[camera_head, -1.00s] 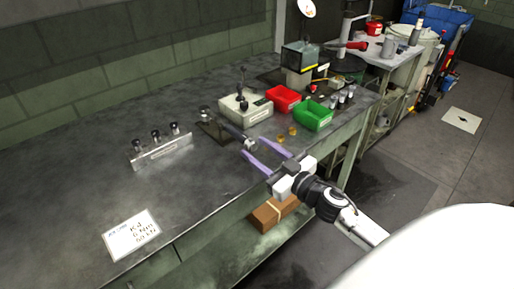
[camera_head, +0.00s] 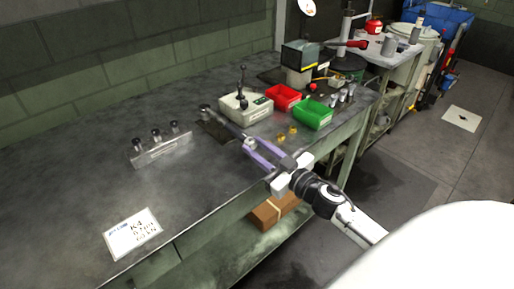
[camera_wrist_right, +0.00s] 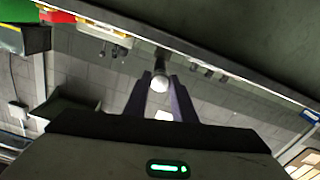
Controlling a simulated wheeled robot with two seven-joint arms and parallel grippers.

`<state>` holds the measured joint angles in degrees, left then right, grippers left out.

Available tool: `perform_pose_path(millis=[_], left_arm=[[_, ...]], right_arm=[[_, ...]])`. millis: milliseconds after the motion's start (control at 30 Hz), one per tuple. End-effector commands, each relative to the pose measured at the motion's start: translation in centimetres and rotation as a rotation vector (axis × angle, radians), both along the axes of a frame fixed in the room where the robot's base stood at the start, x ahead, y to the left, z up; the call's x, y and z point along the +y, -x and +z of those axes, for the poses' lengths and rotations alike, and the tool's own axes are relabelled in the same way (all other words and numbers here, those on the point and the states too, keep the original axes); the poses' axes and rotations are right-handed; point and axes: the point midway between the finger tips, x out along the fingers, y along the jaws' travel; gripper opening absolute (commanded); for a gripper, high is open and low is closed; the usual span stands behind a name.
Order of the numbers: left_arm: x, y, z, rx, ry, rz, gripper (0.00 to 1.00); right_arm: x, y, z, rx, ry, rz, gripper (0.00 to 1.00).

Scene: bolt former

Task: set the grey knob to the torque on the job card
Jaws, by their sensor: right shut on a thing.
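A dark tool with a long shaft (camera_head: 228,125) lies on the bench, one end on a dark mat. The grey knob (camera_wrist_right: 160,83) is at its near end; in the wrist view it is a pale round end between the finger tips. My right gripper (camera_head: 252,145) comes in from the bench's front edge, its purple fingers shut on the knob from both sides; the fingers (camera_wrist_right: 161,88) show in the wrist view. The knob's scale cannot be read. The job card (camera_head: 134,235) lies at the front left; its top line looks like K4, smaller lines are blurred. My left gripper is out of view.
A rack with several black-topped pieces (camera_head: 161,152) stands left of the tool. A white box with a lever (camera_head: 246,108), a red bin (camera_head: 282,97) and a green bin (camera_head: 312,114) stand behind it. Small brass pieces (camera_head: 281,136) lie nearby. The left bench is mostly clear.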

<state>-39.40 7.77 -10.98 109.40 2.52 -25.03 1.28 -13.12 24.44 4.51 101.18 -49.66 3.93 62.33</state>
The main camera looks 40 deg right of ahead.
Motion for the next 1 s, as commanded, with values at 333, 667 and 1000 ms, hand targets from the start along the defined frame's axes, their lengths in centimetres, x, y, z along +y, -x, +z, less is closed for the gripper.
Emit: perform_pose_path(millis=[333,667,1000], left_arm=[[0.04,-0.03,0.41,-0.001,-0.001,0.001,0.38],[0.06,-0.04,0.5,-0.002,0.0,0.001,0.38],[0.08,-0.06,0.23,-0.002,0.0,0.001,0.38]], right_arm=[[-0.03,-0.02,0.15,-0.022,0.252,-0.002,0.01],[-0.05,-0.04,0.15,-0.048,0.565,-0.007,0.01],[-0.04,-0.04,0.12,-0.073,0.888,-0.009,0.01]])
